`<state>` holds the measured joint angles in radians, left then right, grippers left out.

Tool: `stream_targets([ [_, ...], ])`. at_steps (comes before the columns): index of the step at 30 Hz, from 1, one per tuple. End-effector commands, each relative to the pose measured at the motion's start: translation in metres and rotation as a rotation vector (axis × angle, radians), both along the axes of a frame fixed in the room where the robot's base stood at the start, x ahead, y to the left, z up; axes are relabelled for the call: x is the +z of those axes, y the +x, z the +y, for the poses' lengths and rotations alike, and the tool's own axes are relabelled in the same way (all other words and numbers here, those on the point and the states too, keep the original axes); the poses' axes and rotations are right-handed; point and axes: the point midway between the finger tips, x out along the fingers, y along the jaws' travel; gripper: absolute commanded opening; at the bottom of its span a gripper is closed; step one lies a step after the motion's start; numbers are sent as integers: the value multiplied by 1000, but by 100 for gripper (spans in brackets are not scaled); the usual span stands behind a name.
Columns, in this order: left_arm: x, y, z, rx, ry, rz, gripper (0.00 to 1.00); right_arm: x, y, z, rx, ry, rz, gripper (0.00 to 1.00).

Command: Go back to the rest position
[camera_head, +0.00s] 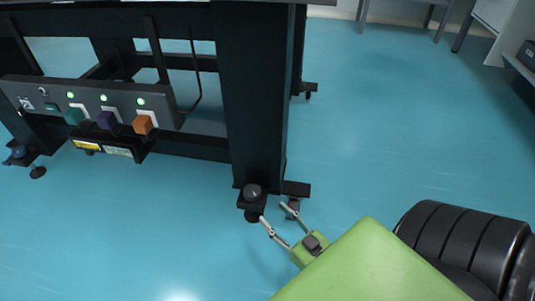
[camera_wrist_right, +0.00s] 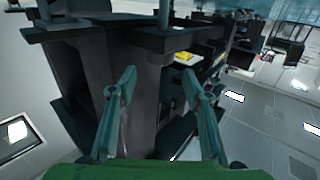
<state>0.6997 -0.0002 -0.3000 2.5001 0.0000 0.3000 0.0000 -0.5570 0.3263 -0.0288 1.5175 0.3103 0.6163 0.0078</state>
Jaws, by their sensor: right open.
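My right gripper (camera_head: 276,220) is in the lower middle of the head view, at the end of my green arm. Its two fingers are spread apart and nothing is between them. The fingertips are close to the foot of the black table leg (camera_head: 262,110); whether they touch it I cannot tell. In the right wrist view the open fingers (camera_wrist_right: 165,85) show with the dark table structure beyond them, and the picture is turned over. My left gripper is in neither view.
A control panel (camera_head: 60,96) with lit green lamps and teal, purple and orange blocks hangs under the table at left. The blue floor (camera_head: 385,120) is clear to the right of the leg. Other furniture legs stand at the far top right.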

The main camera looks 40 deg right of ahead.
Motion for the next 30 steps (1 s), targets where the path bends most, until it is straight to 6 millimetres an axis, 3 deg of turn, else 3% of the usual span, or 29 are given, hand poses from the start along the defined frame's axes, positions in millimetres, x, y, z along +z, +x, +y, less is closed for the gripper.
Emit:
stream_targets([
  [19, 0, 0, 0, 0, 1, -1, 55, 1, -6, 0, 0, 0, -1, 45],
  [22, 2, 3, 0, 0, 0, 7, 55, 9, -4, 4, 5, 3, -14, 45],
  [26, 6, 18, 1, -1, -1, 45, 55, 56, 9, 25, 33, 19, -91, 45],
  [29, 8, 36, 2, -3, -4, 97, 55, 119, 22, 54, 69, 41, -195, 45],
  [30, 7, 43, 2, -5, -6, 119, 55, 149, 27, 66, 85, 50, -245, 45],
])
